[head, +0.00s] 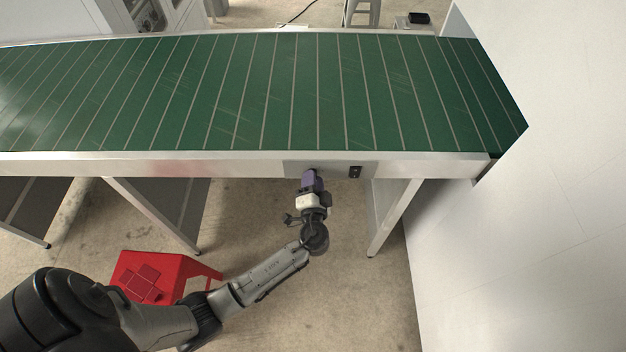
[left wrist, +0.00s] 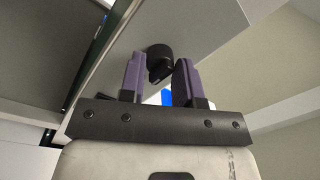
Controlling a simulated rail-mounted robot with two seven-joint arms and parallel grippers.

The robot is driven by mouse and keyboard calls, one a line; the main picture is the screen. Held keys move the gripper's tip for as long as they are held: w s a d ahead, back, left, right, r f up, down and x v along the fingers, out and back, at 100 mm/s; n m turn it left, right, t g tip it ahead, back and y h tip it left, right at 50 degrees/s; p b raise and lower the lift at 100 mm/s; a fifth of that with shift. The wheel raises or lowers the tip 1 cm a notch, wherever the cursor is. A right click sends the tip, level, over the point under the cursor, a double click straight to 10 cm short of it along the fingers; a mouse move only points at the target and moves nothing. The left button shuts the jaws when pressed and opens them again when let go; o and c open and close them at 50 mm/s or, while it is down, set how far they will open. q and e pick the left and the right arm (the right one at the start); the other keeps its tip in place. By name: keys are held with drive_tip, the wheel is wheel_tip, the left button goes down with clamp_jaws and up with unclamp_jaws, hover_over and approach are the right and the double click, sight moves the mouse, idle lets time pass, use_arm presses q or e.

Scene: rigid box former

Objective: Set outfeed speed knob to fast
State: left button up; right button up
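The black speed knob (left wrist: 159,58) sticks out from the conveyor's side panel in the left wrist view. In the head view my left gripper (head: 310,178) reaches the grey panel on the conveyor's front rail and covers the knob. The knob's setting and any markings are not readable. My right gripper is not in view.
The green conveyor belt (head: 270,90) runs across above the gripper and looks empty. A small black switch plate (head: 355,172) sits right of the gripper on the rail. A red step stool (head: 165,277) stands on the floor near my left arm. A white wall (head: 540,230) stands at the right.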

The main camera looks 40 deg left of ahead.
use_arm(q)
drive_tip(key=o, duration=0.4)
drive_tip(key=shift+s+d, duration=0.1)
drive_tip(key=v, duration=1.3)
drive_tip(key=shift+s+d, duration=0.2)
